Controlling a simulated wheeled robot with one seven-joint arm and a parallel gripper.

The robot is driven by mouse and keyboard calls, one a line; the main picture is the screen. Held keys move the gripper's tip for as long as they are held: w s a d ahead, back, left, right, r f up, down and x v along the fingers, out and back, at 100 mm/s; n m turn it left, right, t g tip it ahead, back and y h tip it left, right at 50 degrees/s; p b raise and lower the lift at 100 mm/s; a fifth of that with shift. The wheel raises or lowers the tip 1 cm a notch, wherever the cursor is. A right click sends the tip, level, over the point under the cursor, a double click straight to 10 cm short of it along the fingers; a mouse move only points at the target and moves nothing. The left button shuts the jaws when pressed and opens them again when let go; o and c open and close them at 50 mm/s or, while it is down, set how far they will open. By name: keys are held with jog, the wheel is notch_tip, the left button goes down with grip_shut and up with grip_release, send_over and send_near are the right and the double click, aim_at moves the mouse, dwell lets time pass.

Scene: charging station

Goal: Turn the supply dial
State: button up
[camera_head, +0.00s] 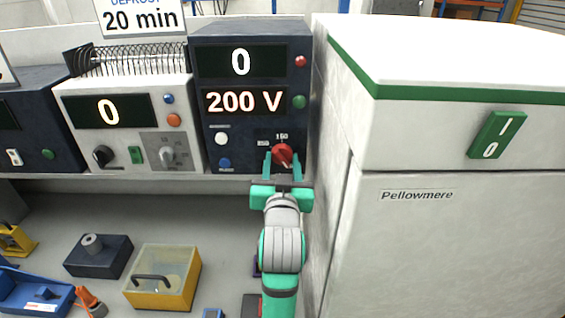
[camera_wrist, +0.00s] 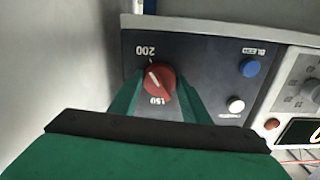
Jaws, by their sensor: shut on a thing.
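The supply dial (camera_head: 282,154) is a red knob low on the front of a dark blue supply unit (camera_head: 250,130). The unit's displays read 0 above and 200 V below. My gripper (camera_head: 283,164) is shut on the red dial, one green finger on each side. In the wrist view the dial (camera_wrist: 158,81) shows between the fingers (camera_wrist: 158,90), with a pale pointer line on its face. Labels 200 and 150 are readable around it there; the rest of the scale is partly hidden by the fingers.
A white Pellowmere cabinet (camera_head: 450,230) with a green 1/0 switch (camera_head: 497,135) stands close on the right. A white unit (camera_head: 128,118) stands left of the supply. Below lie a yellow box (camera_head: 163,278), a dark box (camera_head: 98,256) and a blue tray (camera_head: 35,292).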

jog(key=shift+m, duration=0.4)
jog(key=o, duration=1)
jog(key=shift+o, duration=0.2)
